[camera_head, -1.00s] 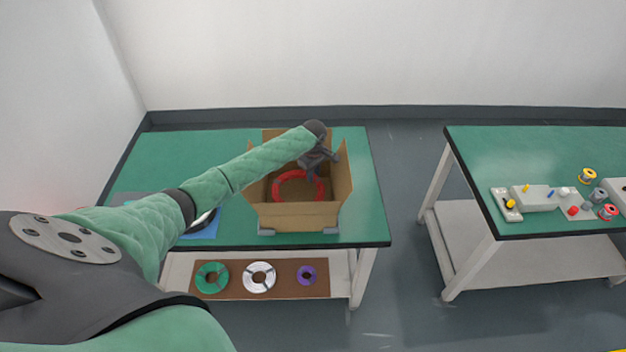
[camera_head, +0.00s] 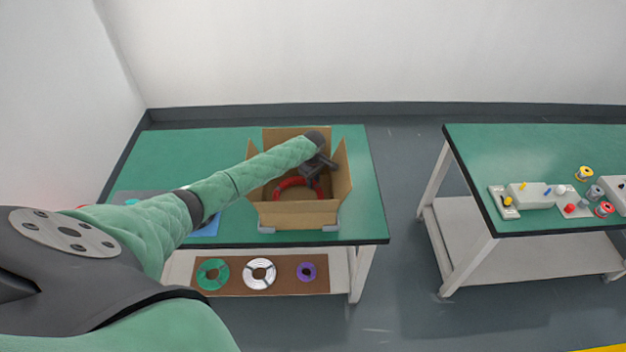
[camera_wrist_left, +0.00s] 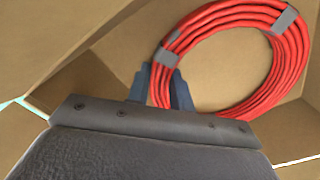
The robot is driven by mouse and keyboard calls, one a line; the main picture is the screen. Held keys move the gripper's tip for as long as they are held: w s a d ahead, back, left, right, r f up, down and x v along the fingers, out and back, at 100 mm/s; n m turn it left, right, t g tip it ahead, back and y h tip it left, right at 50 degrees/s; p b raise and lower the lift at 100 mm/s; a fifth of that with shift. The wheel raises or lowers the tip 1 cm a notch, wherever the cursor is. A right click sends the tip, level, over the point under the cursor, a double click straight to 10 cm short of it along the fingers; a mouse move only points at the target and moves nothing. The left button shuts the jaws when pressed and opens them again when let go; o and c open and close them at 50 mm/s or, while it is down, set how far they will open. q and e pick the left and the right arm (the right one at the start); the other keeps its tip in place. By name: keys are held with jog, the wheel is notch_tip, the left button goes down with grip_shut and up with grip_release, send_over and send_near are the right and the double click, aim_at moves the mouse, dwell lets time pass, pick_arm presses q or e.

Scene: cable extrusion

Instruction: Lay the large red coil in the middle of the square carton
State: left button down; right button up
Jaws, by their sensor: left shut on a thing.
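The large red coil (camera_head: 298,186) is inside the square carton (camera_head: 298,214) on the left table, low between its walls. In the left wrist view the red coil (camera_wrist_left: 283,70) shows as a ring of several strands with grey bands. My left gripper (camera_head: 316,184) reaches down into the carton at the coil's right side. In the wrist view its fingers (camera_wrist_left: 161,90) are closed around the coil's near left part. The carton's flaps are open, and its inner walls (camera_wrist_left: 110,50) surround the coil. I cannot tell whether the coil touches the floor. My right gripper is not in view.
A shelf below holds a brown board with a green coil (camera_head: 213,274), a white coil (camera_head: 260,273) and a purple coil (camera_head: 307,271). A blue item (camera_head: 208,228) lies left of the carton. Another table (camera_head: 520,160) with spools and fixtures stands at right, beyond a floor gap.

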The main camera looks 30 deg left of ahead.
pick_arm(q)
jog(key=shift+f, duration=0.15)
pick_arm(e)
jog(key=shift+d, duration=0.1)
pick_arm(q)
jog(key=c, duration=1.2)
grip_release()
jog(key=shift+c, duration=0.2)
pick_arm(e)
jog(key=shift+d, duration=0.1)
pick_arm(q)
jog(key=shift+r, duration=0.55)
jog(key=shift+r+b, duration=0.35)
jog(key=shift+b, duration=0.05)
notch_tip(320, 180, up, 6)
jog(key=shift+r+b, duration=0.25)
jog(key=shift+b, duration=1)
jog(key=shift+r+b, duration=0.65)
jog(key=shift+r, duration=1.8)
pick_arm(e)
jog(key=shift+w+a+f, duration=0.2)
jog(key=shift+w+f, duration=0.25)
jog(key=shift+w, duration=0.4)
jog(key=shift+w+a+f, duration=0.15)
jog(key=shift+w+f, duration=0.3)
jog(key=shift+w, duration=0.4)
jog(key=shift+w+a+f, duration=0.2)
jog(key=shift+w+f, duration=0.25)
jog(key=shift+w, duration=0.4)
